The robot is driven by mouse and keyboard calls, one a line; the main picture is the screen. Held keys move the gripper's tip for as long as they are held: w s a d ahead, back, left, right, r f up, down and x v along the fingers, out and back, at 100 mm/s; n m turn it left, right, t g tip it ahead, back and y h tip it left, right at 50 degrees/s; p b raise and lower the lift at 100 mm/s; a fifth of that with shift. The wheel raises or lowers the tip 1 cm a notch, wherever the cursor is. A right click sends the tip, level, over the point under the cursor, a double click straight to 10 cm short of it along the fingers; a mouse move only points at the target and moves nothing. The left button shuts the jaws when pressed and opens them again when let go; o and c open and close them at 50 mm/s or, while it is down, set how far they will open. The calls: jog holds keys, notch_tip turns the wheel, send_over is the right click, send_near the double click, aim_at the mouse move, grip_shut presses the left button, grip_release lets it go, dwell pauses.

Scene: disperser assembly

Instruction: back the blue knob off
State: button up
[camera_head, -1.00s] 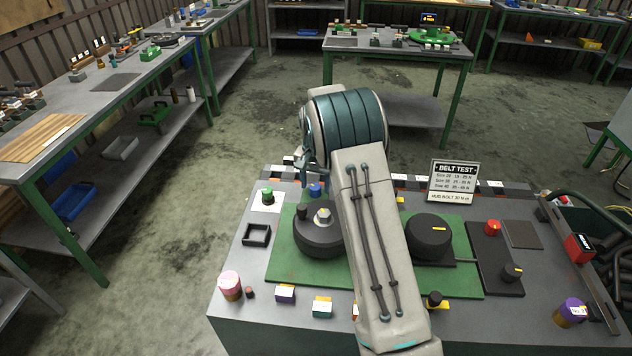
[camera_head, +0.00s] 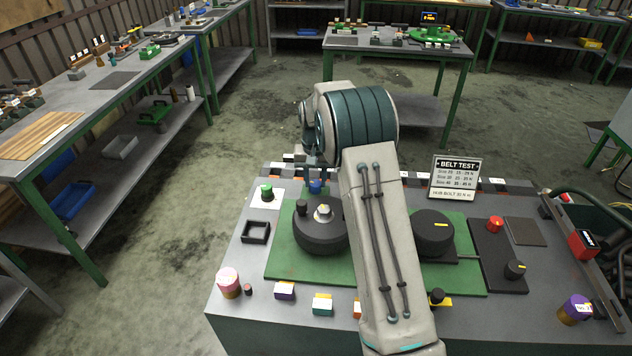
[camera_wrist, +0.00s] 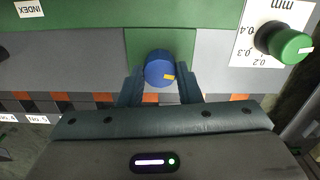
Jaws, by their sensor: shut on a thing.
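In the head view my arm hides most of the fingers.
A green-capped knob (camera_wrist: 288,42) stands on a white scale plate close to the gripper's right in the wrist view. Two black pulleys, the left one (camera_head: 318,236) nearest, sit on the green plate. The belt test sign (camera_head: 455,177) stands at the back.

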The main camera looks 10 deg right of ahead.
jog(key=n+b, duration=0.1)
jog(key=n, duration=0.3)
jog(key=shift+n, duration=0.3)
jog(key=n+b, duration=0.1)
jog(key=n, duration=0.3)
jog(key=shift+n, duration=0.3)
jog(key=n, duration=0.4)
jog(key=shift+n, duration=0.3)
jog(key=shift+r+n, duration=0.1)
jog(key=shift+n, duration=2.1)
jog(key=shift+a, duration=0.1)
jog(key=o, duration=1)
